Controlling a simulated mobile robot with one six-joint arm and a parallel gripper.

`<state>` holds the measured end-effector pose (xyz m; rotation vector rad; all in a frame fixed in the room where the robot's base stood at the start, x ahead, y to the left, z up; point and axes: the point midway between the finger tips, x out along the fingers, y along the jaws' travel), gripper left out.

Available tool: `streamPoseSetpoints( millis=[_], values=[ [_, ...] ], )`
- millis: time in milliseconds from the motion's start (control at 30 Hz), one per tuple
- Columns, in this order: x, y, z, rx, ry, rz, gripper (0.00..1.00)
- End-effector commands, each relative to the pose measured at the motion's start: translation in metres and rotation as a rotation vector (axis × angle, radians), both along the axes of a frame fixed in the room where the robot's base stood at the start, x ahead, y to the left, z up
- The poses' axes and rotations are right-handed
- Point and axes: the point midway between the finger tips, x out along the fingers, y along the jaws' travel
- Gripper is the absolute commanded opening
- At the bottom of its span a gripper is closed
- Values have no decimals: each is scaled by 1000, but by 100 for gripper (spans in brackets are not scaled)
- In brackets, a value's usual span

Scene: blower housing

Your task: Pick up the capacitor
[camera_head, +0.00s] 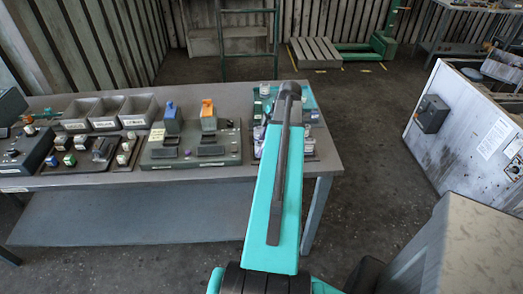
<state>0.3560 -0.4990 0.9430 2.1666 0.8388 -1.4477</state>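I cannot single out the capacitor with certainty. Small parts stand in a dark tray (312,153) at the right end of the workbench (240,103), partly hidden behind my turquoise arm. Several small coloured parts also sit on a dark board (93,154) at the left of the bench, too small to identify. My arm reaches from the bottom of the view up over the right end of the bench. My gripper itself does not show; the arm's links hide the far end.
Grey bins (103,113) stand at the bench's back left. A grey-green fixture (193,147) with blue and orange uprights is mid-bench. A worn white housing (460,130) with a dark box (432,113) stands at right. Open floor lies between bench and housing. A pallet (315,52) lies at the back.

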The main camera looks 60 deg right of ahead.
Motion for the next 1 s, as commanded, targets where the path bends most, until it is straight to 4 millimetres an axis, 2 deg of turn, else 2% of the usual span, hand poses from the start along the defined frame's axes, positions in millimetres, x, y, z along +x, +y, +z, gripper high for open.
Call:
streamPoseSetpoints(
  millis=[567,767,1000],
  values=[
    [0,-1,7,-1,-1,0,9],
    [0,-1,20,-2,-2,-1,9],
    [0,-2,47,-1,-1,-1,9]
  ],
)
